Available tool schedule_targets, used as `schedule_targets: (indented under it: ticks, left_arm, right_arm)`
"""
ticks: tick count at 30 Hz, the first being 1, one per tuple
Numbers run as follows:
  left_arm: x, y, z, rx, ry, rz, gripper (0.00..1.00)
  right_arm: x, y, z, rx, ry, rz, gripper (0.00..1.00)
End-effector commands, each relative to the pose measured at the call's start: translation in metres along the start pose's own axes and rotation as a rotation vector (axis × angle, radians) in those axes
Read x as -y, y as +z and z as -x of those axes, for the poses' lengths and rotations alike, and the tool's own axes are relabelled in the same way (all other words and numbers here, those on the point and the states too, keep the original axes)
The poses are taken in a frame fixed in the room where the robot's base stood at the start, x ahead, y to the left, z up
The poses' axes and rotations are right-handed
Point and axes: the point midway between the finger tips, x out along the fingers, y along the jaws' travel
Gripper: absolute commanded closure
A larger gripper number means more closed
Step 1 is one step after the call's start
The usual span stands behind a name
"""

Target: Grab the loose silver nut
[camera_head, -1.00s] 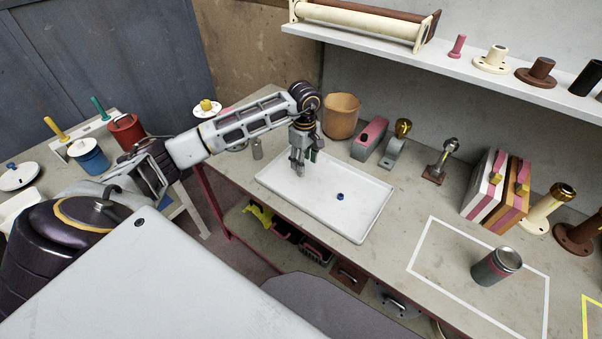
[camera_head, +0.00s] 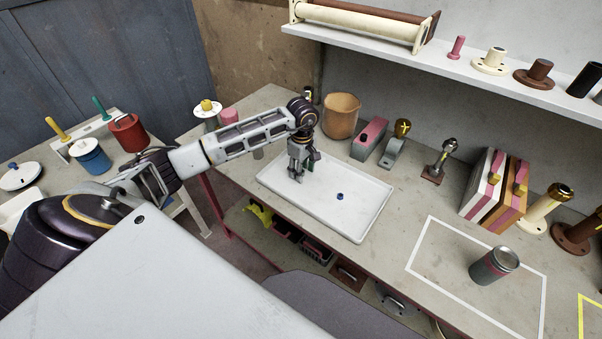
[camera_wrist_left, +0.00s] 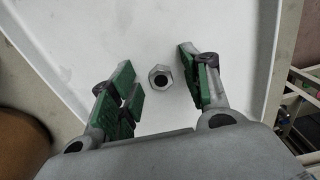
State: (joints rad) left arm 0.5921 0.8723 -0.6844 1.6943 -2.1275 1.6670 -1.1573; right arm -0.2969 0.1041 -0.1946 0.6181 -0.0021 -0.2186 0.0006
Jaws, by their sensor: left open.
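The silver nut (camera_wrist_left: 160,76) is a small hexagonal ring lying on the white tray (camera_wrist_left: 218,18). In the left wrist view it sits between the two green-padded fingers of my left gripper (camera_wrist_left: 156,62), with a gap on each side. In the head view my left gripper (camera_head: 297,178) is open and empty over the left part of the white tray (camera_head: 366,218). The nut cannot be made out there, at or behind the gripper. My right gripper is not in view.
A small blue piece (camera_head: 340,196) lies on the tray, right of the gripper. An orange-brown pot (camera_head: 341,115) stands close behind the tray. A pink-topped block (camera_head: 369,138) and a grey can (camera_head: 494,265) stand on the bench. A shelf (camera_head: 500,82) runs above.

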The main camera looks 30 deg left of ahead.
Motion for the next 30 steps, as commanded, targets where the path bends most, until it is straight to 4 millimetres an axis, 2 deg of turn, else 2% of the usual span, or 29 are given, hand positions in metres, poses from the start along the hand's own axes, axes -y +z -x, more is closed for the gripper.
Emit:
schedule_targets:
  ticks: [1, 12, 23, 30]
  left_arm:
    - [0.0, 0.0, 0.0, 0.0, 0.0, 0.0, 0.53]
    - [0.0, 0.0, 0.0, 0.0, 0.0, 0.0, 0.98]
    - [0.0, 0.0, 0.004, 0.0, 0.001, 0.0, 0.98]
    - [-0.001, -0.001, 0.023, -0.001, 0.003, -0.001, 0.98]
  right_arm:
    - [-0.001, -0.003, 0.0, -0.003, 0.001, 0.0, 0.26]
    - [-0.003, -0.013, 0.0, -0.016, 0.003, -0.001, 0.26]
    - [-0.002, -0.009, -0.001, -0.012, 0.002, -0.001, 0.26]
    - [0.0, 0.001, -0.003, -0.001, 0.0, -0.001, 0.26]
